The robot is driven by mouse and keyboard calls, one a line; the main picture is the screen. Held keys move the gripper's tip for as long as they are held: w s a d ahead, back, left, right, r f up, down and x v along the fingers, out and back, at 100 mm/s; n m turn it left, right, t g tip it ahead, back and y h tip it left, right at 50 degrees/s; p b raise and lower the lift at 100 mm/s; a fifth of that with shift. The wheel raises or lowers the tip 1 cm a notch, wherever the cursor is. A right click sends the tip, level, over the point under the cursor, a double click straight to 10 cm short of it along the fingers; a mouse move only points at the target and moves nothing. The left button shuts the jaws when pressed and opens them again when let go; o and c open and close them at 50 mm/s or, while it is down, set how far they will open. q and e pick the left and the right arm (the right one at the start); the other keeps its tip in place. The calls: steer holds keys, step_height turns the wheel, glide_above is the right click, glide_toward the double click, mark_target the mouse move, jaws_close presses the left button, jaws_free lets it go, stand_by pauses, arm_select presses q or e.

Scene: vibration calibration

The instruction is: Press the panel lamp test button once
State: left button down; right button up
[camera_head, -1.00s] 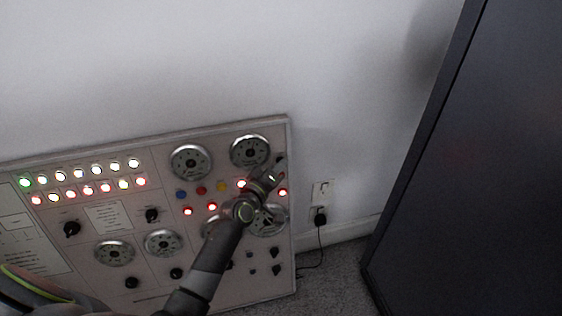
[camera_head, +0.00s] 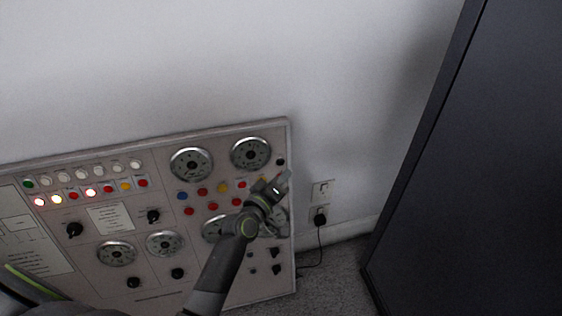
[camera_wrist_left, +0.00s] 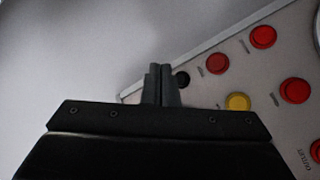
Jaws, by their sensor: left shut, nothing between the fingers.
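The calibration panel (camera_head: 150,280) leans against the wall, with lamps, dials and buttons on its face. My left gripper (camera_head: 283,179) is shut and empty in front of the panel's upper right part. In the left wrist view its fingers (camera_wrist_left: 162,84) are together, and a black button (camera_wrist_left: 181,78) shows just beside and behind the tips. This black button (camera_head: 281,162) also shows near the panel's right edge in the head view, just above the gripper. I cannot tell whether the tips touch the panel. The labels are too small to read. My right gripper is not in view.
Coloured buttons, including a yellow one (camera_wrist_left: 238,102) and a red one (camera_wrist_left: 217,63), are near the fingers. A wall socket (camera_head: 320,190) with a plugged cord is right of the panel. A dark cabinet (camera_head: 460,170) stands at the right.

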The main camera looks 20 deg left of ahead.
arm_select(q)
steer(key=shift+s+d+r, duration=0.2)
steer(key=shift+s+d, duration=0.45)
steer(key=shift+s, duration=0.3)
